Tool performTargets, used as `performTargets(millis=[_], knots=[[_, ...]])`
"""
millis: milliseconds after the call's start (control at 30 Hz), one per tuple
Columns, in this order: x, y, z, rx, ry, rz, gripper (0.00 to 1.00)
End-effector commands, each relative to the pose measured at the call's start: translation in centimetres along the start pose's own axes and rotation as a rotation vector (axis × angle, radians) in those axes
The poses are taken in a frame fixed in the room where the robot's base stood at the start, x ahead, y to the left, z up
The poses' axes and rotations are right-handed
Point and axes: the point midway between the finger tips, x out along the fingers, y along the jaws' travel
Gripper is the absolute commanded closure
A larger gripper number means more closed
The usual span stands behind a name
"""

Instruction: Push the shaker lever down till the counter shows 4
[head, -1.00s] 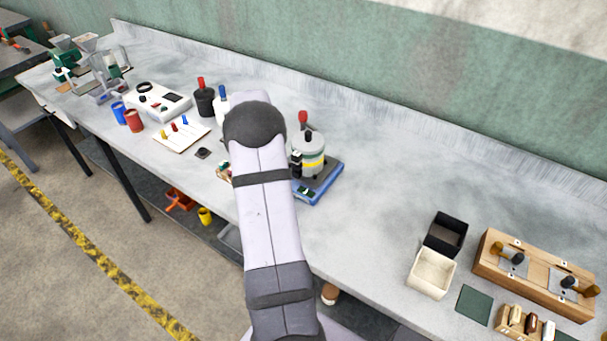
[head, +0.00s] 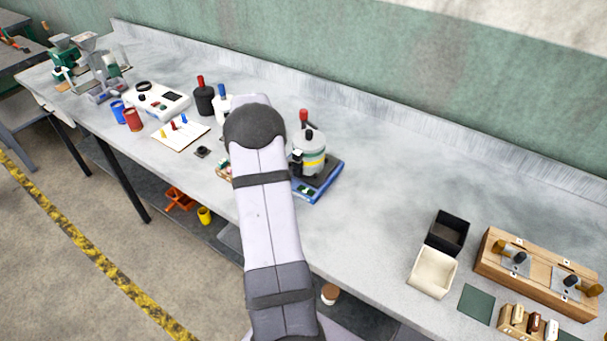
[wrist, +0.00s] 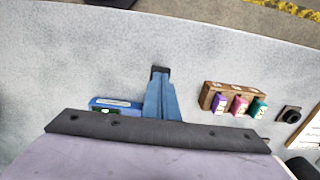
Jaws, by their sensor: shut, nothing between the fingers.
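The shaker has a blue base (head: 320,187) and carries a grey vessel with a yellow band (head: 313,164). A red-knobbed lever (head: 304,115) stands upright behind the vessel. A small display (head: 303,190) is on the front of the base, and its digits are too small to read. My gripper (wrist: 160,71) is shut and empty in the wrist view, over bare bench. Part of the blue base (wrist: 115,102) shows to the left of the fingers in the wrist view, mostly hidden by my wrist.
A wooden holder (wrist: 209,92) with purple, pink and teal pieces lies right of the fingers. Black and white bottles (head: 204,101) stand left of my arm. A black box (head: 447,232), a cream box (head: 432,273) and a wooden fixture (head: 490,265) are at right. The bench between is clear.

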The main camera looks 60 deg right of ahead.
Motion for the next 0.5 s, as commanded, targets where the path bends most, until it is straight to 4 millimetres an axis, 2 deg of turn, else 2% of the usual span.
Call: performTargets(millis=[100,233,500], knots=[[0.8,0.0,0.0,0.000,0.000,0.001,1.00],[0.4,0.0,0.0,0.000,0.001,0.000,1.00],[-1.5,0.0,0.0,0.000,0.000,0.001,1.00]])
